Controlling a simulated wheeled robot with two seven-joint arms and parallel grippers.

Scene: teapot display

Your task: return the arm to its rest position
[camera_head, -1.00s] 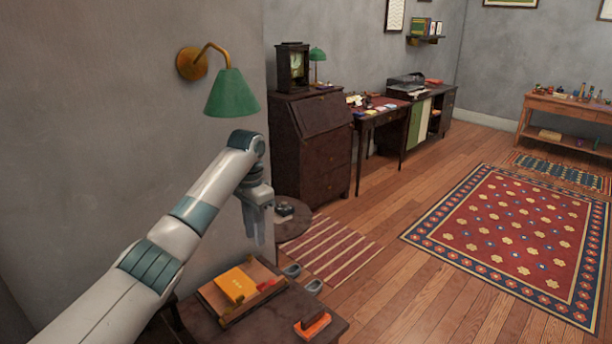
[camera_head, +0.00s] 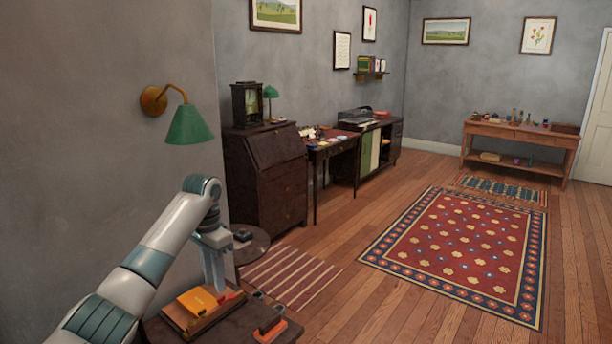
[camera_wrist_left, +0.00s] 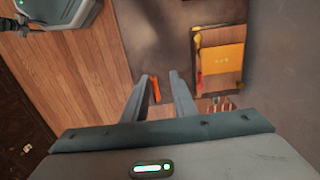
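My left arm comes in from the lower left in the head view. In the left wrist view the two fingers (camera_wrist_left: 161,78) stand apart with no object held. An orange-and-dark block (camera_head: 270,330) lies on the table, and its orange part (camera_wrist_left: 156,89) shows between the fingers, below them. The book (camera_wrist_left: 222,58) is right of the fingers there.
A green wall lamp (camera_head: 189,126) sticks out above my left arm. A round side table (camera_head: 254,247) stands just behind the gripper. A dark bureau (camera_head: 268,180) is farther back. The floor around the red rug (camera_head: 455,255) is clear.

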